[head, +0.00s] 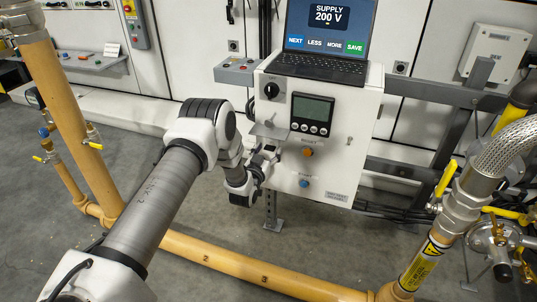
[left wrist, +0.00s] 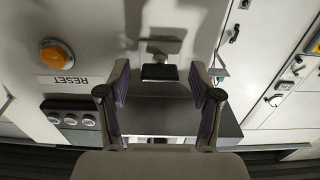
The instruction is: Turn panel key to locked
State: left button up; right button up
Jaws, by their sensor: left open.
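The white control panel (head: 340,165) stands mid-picture in the head view. My left gripper (head: 268,155) is at the left part of its front face, below a small grey shelf. In the left wrist view the open left gripper (left wrist: 160,95) faces the panel, upside down. A small black block (left wrist: 160,72) on a pale mount shows between and just beyond its fingers; it may be the panel key's head, but its turn position cannot be read. The fingers look apart from it. In the head view the gripper hides this spot. My right gripper is not in view.
An orange RESET button (head: 308,152) is right of my left gripper, with a blue button (head: 304,183) below. A display (head: 312,113) and black knob (head: 271,90) sit above. The grey shelf (head: 270,131) juts out close over the gripper. A laptop (head: 322,65) stands on top.

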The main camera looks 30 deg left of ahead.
pick_arm(q)
jog(key=shift+w, duration=0.1)
jog(key=shift+c, duration=0.3)
jog(key=c, duration=1.1)
jog(key=shift+n, duration=0.4)
jog(key=shift+n+b, duration=3.35)
jog(key=shift+n, duration=5.25)
